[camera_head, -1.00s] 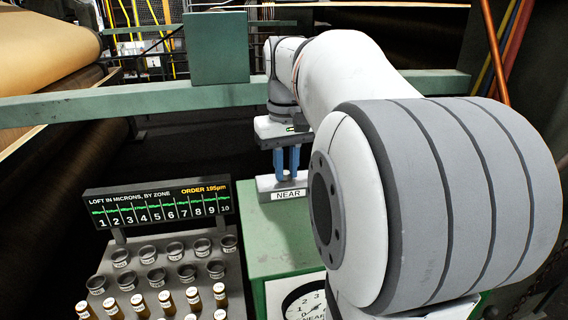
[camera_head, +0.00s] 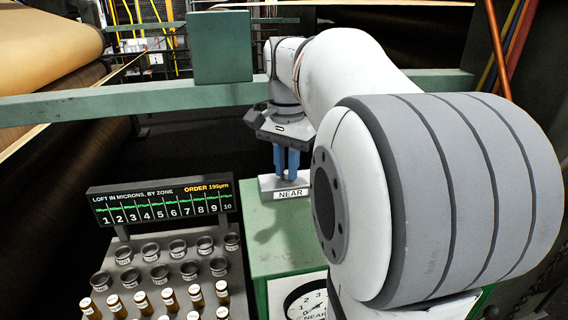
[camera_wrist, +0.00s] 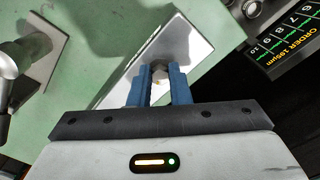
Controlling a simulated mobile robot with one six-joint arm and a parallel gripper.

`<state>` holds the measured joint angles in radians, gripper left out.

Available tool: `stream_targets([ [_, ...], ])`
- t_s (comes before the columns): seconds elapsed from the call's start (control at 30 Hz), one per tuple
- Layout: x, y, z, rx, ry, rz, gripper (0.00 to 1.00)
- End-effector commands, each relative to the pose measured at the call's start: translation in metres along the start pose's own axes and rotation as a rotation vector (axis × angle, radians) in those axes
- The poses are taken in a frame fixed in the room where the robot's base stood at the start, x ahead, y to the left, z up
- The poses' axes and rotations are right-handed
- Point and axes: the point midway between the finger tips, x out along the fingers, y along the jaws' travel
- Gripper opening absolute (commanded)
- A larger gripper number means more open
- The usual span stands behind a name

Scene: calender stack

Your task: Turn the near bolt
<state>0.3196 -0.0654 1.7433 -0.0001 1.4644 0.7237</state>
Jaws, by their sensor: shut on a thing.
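The near bolt (camera_wrist: 160,72) shows in the wrist view as a small metal head between my fingertips, over a bright metal block. In the head view the block (camera_head: 268,185) sits on the green cabinet top and bears a NEAR label (camera_head: 291,193). My gripper (camera_head: 287,168) points down at the block with its blue fingers close together. In the wrist view my gripper (camera_wrist: 160,80) is shut on the bolt head. In the head view the fingers hide the bolt. A dial (camera_head: 306,301) marked NEAR is on the cabinet front, partly hidden by my arm.
A display board (camera_head: 160,203) reads loft by zone, with an order of 195 µm. A rack (camera_head: 140,278) of dark cups and amber vials stands at the lower left. A green rail (camera_head: 120,104) crosses behind. In the wrist view another grey plate (camera_wrist: 42,50) lies at left.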

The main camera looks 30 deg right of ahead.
Motion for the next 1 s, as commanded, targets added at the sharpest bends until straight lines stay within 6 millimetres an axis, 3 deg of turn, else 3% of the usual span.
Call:
stream_targets([
  [0.4, -0.0010, -0.0011, -0.0003, 0.176, 0.001, -0.002, 0.00],
  [0.93, -0.0012, -0.0012, -0.0004, 0.198, 0.002, -0.002, 0.00],
  [0.97, -0.0012, -0.0012, -0.0004, 0.198, 0.002, -0.002, 0.19],
  [1.0, -0.0012, -0.0012, -0.0004, 0.198, 0.002, -0.002, 0.22],
])
